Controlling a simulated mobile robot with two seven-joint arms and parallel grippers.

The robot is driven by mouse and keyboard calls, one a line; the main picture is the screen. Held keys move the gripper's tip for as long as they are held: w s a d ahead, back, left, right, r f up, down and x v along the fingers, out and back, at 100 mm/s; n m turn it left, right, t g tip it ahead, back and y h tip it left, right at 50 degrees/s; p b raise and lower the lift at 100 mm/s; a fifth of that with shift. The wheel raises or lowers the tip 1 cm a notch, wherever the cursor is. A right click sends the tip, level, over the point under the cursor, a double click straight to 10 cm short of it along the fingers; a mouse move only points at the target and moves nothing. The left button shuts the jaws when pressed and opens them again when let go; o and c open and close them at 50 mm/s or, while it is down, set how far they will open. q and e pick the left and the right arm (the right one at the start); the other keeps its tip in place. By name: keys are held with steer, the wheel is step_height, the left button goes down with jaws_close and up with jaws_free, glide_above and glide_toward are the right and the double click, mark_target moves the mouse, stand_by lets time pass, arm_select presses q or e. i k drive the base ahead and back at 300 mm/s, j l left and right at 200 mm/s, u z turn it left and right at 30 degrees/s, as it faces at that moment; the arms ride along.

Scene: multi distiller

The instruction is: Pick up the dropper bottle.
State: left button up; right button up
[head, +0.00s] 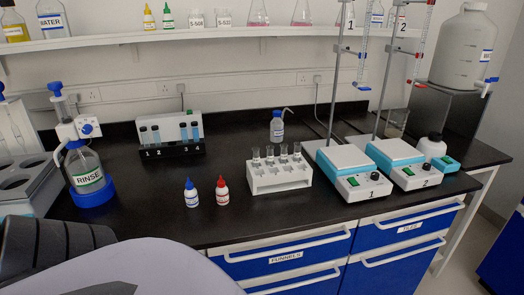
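Two small white dropper bottles stand upright on the black bench near its front edge. The blue-capped dropper bottle (191,196) is on the left, and the red-capped dropper bottle (222,193) is just right of it, a small gap apart. Two similar bottles stand on the shelf, one with a yellow cap (149,19) and one with a green cap (168,20). Parts of my own body fill the lower left corner. I see no fingers of my left or right gripper.
A RINSE bottle (88,172) with a dispenser top stands left of the dropper bottles. A cuvette holder (172,150) sits behind. Bench around the dropper bottles is clear.

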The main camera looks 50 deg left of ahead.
mark_target(222, 195)
steer(key=i+u, duration=0.2)
steer(key=u, duration=0.15)
steer(key=i+l+u, duration=0.1)
steer(key=u, duration=0.3)
steer(key=i+l+u, duration=0.15)
steer(key=u, duration=0.2)
steer(key=i+l+u, duration=0.1)
steer(key=u, duration=0.25)
steer(key=i+l+u, duration=0.2)
steer(key=u, duration=0.2)
steer(key=i+l+u, duration=0.35)
steer(key=k+j, duration=0.1)
